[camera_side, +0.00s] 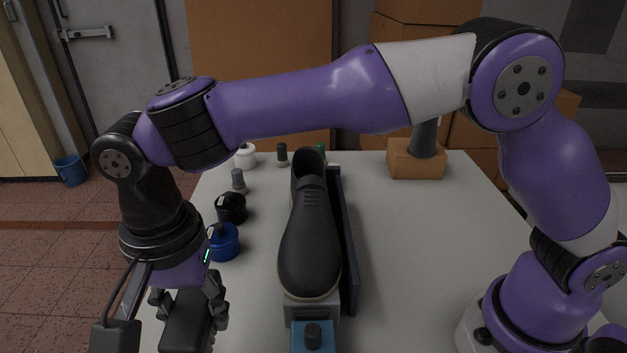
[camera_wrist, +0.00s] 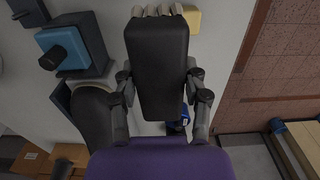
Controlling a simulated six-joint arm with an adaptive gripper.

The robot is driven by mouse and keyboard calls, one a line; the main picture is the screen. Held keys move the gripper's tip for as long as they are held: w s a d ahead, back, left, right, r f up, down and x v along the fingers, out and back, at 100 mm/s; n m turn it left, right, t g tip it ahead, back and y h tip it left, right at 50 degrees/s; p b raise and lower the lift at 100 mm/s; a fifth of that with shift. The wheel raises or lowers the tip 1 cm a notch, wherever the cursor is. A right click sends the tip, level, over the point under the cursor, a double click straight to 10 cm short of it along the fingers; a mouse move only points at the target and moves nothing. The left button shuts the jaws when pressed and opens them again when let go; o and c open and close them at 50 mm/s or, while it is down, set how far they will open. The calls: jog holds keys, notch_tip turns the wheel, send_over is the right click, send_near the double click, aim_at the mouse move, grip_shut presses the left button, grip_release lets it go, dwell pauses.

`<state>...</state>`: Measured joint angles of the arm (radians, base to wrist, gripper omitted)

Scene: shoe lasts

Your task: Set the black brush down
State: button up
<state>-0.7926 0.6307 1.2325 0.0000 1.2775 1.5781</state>
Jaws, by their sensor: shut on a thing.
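The black brush (camera_side: 186,325) is a dark block low at the left of the side view, partly cut off by the bottom edge. In the wrist view the brush (camera_wrist: 157,65) fills the middle, with pale bristle tufts showing at its top end. My gripper (camera_side: 189,299) points down and is shut on the brush, one finger on each long side. Both fingers also show in the wrist view (camera_wrist: 160,82). The brush is by the table's left front edge. I cannot tell whether its underside touches the table.
A dark shoe (camera_side: 310,235) sits on a stand with a blue block (camera_side: 312,338) in front, right of my gripper. A blue jar (camera_side: 223,243) and a black jar (camera_side: 231,208) stand behind my gripper. A yellow block (camera_wrist: 192,19) lies beside the brush.

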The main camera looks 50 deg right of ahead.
jog(key=r, duration=0.4)
jog(key=s+r, duration=0.1)
jog(key=r, duration=0.1)
jog(key=shift+s+a+r, duration=0.1)
jog(key=shift+a, duration=0.25)
jog(key=w+d+m, duration=0.3)
jog(key=w+d, duration=0.1)
jog(key=d, duration=0.5)
jog(key=w+d+m, duration=0.3)
jog(key=w+d, duration=0.1)
jog(key=d, duration=0.6)
jog(key=m, duration=1.2)
send_over(479, 211)
jog(key=f, duration=1.1)
jog(key=shift+w+a+f, duration=0.2)
jog(key=shift+a+f, duration=0.15)
jog(key=shift+s+d+f, duration=0.2)
jog(key=shift+d, duration=0.05)
jog(key=shift+d+f, duration=0.1)
jog(key=shift+f, duration=1.9)
jog(key=shift+f, duration=0.1)
